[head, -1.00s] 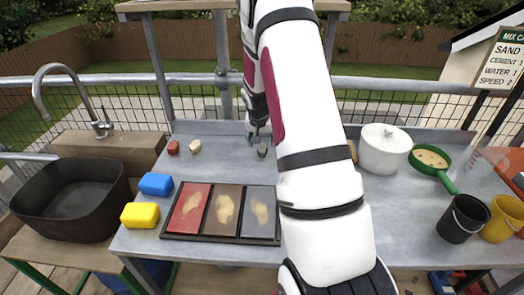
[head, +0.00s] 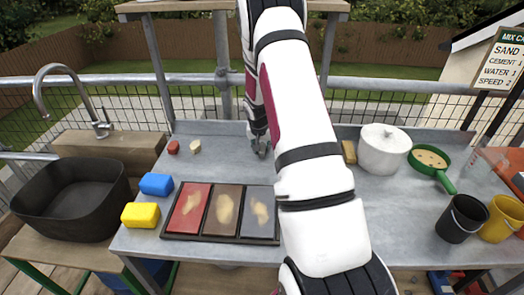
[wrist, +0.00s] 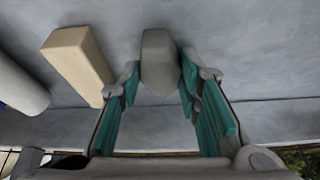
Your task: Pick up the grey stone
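The grey stone (wrist: 158,62) lies on the grey worktop, in the middle of the wrist view. My gripper (wrist: 160,84) is open, with its teal-padded fingers on either side of the stone's near end. A small gap seems to show beside the stone, and I cannot tell whether either finger touches it. In the head view my gripper (head: 261,149) is low over the back of the worktop, and it mostly hides the stone there.
A red piece (head: 173,147) and a cream piece (head: 195,147) lie back left. A three-panel tray (head: 170,236) and yellow (head: 140,215) and blue (head: 156,184) sponges are in front.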

